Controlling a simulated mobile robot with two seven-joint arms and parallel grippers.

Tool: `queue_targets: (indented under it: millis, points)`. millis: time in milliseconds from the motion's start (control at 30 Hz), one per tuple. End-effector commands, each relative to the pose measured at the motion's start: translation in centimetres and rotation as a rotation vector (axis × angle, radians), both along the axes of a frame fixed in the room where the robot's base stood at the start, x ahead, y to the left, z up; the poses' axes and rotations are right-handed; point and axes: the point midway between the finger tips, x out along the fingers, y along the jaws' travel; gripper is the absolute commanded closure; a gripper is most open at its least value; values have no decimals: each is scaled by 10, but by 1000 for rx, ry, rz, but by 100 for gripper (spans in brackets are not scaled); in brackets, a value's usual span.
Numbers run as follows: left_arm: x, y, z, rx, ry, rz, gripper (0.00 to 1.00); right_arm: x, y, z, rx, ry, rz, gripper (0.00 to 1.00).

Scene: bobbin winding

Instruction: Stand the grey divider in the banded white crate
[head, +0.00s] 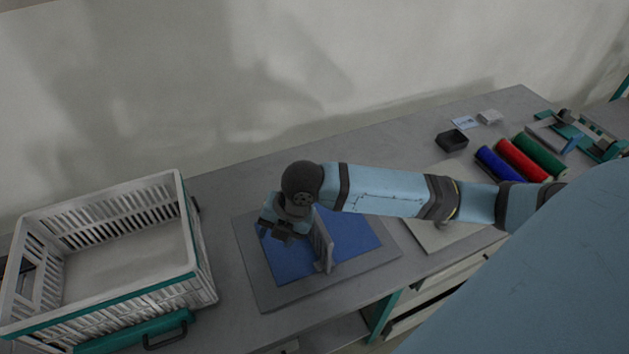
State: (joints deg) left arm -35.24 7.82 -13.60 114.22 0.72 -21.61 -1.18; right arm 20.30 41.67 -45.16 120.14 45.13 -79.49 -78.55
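The grey divider (324,250) stands upright on edge on a blue mat (352,232), seen nearly edge-on. My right gripper (276,236) hangs just left of the divider, over the mat, and appears apart from it. My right wrist and forearm hide the divider's upper back part. Whether the fingers are open or shut is too small and dark to tell. My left gripper is out of view.
The mat lies on a grey board (262,285). A teal bar with a dark handle (165,335) sits at the crate's front. Blue, red (522,160) and green rolls, a black tray (452,140) and a teal-framed device (585,132) are at right. The table behind the mat is clear.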

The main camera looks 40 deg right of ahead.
Motion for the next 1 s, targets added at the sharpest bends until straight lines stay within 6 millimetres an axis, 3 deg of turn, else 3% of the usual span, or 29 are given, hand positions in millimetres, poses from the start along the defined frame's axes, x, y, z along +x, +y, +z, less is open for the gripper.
queue_targets:
  millis: [33, 200, 367, 667, 867, 1000]
  points:
    - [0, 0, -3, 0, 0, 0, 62, 9, -19, 7, -78, -5, 99, 53]
    - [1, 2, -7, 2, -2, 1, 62, 17, -71, 30, -262, 46, 389, 53]
    - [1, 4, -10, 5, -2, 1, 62, 18, -101, 45, -339, 92, 534, 53]
    - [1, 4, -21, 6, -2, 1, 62, 18, -109, 41, -355, 109, 581, 53]
    - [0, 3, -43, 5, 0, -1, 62, 18, -109, 22, -355, 108, 580, 53]
    - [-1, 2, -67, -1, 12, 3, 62, 18, -109, 3, -355, 108, 580, 53]
